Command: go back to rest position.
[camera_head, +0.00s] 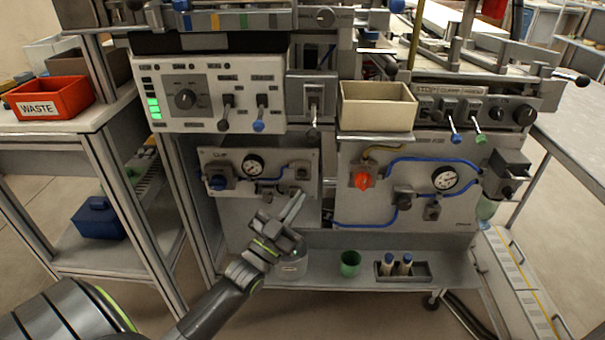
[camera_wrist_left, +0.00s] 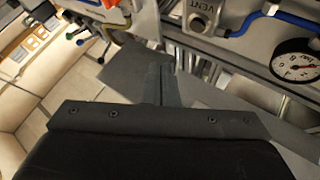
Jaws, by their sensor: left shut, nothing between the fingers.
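My left gripper (camera_head: 294,206) reaches in from the lower left in the head view, in front of the lower panel of the machine. Its fingers are closed together and hold nothing. In the left wrist view the shut fingers (camera_wrist_left: 161,82) point towards the panel, near a fitting marked VENT (camera_wrist_left: 198,22) and a pressure gauge (camera_wrist_left: 294,60). I cannot tell whether the fingertips touch the panel. My right gripper is not in view.
A cream open bin (camera_head: 377,108) sits on the machine front. The lower shelf holds a green cup (camera_head: 350,263) and a dark tray (camera_head: 403,278) with blue-capped bottles. A red WASTE bin (camera_head: 52,98) stands on the left cart. Levers and blue hoses stick out near the gripper.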

